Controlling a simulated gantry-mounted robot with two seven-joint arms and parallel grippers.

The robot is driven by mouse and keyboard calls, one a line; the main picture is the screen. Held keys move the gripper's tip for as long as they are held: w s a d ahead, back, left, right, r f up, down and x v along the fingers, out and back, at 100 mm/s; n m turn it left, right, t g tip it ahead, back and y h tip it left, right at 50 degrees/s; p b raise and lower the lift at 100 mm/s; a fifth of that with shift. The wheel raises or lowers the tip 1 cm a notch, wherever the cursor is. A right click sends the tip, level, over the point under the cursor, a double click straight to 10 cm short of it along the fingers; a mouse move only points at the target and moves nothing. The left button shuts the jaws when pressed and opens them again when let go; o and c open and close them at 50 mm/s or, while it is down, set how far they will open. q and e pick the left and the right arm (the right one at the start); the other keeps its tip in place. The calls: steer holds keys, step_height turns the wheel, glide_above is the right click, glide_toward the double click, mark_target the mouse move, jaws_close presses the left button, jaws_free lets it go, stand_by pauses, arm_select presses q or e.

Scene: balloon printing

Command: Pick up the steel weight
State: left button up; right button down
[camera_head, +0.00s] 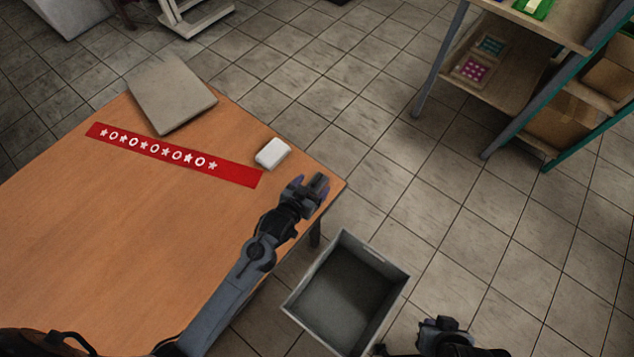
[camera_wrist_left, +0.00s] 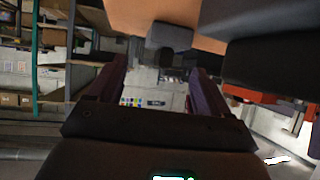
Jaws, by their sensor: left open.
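My left gripper (camera_head: 307,190) is open over the table's right corner, fingers pointing away from me. A small dark grey block (camera_head: 318,182), which looks like the steel weight, shows at its fingertips near the table edge. In the left wrist view a dark grey block (camera_wrist_left: 170,36) shows against the orange table top, above and between the two spread fingers (camera_wrist_left: 160,78). I cannot tell whether the fingers touch it. My right gripper (camera_head: 445,328) is partly in view at the bottom, away from the table; its jaws are not clear.
The wooden table (camera_head: 100,240) holds a red banner (camera_head: 232,172) with white shapes, a white rounded block (camera_head: 272,153) and a flat grey plate (camera_head: 172,93). An open grey bin (camera_head: 345,290) stands on the floor at the table's right. A shelf (camera_head: 505,75) stands at upper right.

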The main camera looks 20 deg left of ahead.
mark_target(316, 180)
arm_select(q)
steer(key=shift+b+x, duration=0.55)
steer(key=shift+x, duration=1.75)
steer(key=shift+r, duration=0.1)
steer(key=shift+r, duration=0.1)
jaws_close()
